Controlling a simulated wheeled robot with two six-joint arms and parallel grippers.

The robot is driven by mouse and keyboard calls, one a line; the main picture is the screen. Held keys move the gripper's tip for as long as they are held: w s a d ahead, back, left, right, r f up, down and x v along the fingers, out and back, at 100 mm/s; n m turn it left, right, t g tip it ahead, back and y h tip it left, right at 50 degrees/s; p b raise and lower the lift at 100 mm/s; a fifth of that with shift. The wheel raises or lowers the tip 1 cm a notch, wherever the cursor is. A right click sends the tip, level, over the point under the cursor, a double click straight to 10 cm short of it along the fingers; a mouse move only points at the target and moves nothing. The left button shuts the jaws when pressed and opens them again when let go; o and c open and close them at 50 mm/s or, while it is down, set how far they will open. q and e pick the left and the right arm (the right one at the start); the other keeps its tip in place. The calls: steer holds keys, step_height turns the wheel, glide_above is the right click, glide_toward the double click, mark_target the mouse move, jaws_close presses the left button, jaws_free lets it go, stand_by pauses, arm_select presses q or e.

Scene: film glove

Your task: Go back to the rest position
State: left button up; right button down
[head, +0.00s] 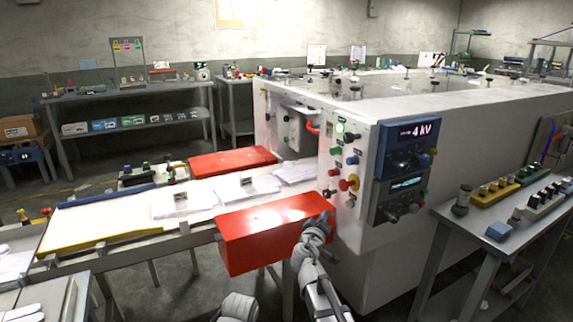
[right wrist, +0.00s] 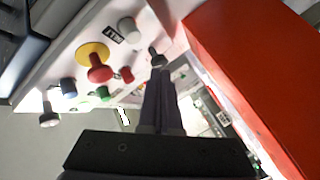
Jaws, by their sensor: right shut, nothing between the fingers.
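My right gripper (head: 327,217) is at the front corner of the machine, beside the red box-shaped cover (head: 262,238) and below the control panel. In the right wrist view its fingers (right wrist: 158,82) are together and hold nothing. Their tips point at a small black knob (right wrist: 157,57) on the panel; I cannot tell whether they touch it. The panel's red mushroom button on a yellow ring (head: 349,183) is just above the gripper in the head view. It also shows in the right wrist view (right wrist: 98,68). My left gripper is not in view.
The white machine (head: 305,185) carries a display (head: 409,140) reading 4 kV. A conveyor table (head: 110,220) with white film packs extends left. A second red cover (head: 232,161) lies behind it. A side table (head: 450,215) with button boxes stands right. Open floor (head: 200,270) shows below.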

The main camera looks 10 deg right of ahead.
arm_select(q)
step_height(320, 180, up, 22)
steer(key=p, duration=2)
steer(key=shift+p, duration=0.35)
arm_select(e)
steer(key=s+a+g+y, duration=0.2)
steer(key=s+a+g, duration=0.3)
steer(key=s, duration=0.6)
steer(key=s+a+r+g+y, duration=0.1)
steer(key=s+a+g, duration=0.4)
steer(key=s, duration=0.6)
steer(key=s+a+r+g+y, duration=0.1)
steer(key=s+a+g+y, duration=0.2)
steer(key=s, duration=0.8)
steer(key=shift+s+a+r+m+g, duration=0.15)
steer(key=shift+s+a+m+g, duration=0.2)
steer(key=shift+a+g, duration=0.8)
